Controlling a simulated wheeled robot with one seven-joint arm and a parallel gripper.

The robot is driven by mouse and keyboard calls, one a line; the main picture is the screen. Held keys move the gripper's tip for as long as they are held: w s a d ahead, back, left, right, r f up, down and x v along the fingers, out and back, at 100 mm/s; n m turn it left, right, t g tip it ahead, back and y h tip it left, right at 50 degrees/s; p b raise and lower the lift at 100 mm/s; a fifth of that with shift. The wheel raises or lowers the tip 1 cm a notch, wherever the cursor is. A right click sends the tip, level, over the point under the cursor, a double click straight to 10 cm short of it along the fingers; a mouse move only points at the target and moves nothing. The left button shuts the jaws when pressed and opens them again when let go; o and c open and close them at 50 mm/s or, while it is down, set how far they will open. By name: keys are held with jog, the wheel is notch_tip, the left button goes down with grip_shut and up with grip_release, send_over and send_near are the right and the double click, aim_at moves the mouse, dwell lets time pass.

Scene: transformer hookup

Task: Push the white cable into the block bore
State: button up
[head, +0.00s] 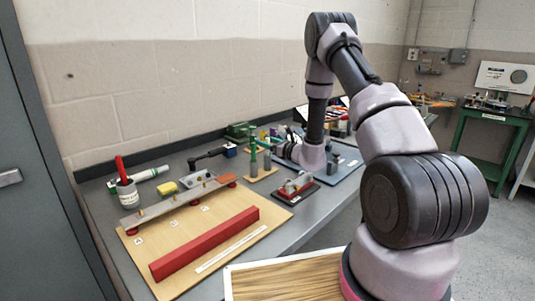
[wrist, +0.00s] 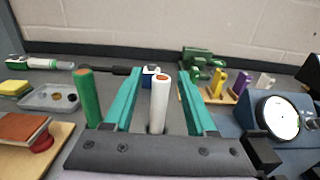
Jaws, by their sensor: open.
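In the wrist view the white cable (wrist: 159,106) stands upright, with an orange-brown core at its top end. My gripper (wrist: 160,73) has teal fingers that are open, one on each side of the white cable, with a gap to each. A green cable (wrist: 87,98) stands upright left of the left finger; it also shows in the head view (head: 253,154) above a wooden base (head: 261,175). The lower end of the white cable is hidden behind my gripper's body. I cannot make out the block bore.
A small blue object (wrist: 151,72) sits behind the white cable, beside a black handle (wrist: 108,70). A blue box with a round dial (wrist: 277,118) stands close at right. A board with a red bar (head: 205,243) lies at the bench's front left.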

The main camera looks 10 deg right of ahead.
jog(key=shift+x, duration=0.75)
grip_shut()
jog(key=shift+r, duration=0.1)
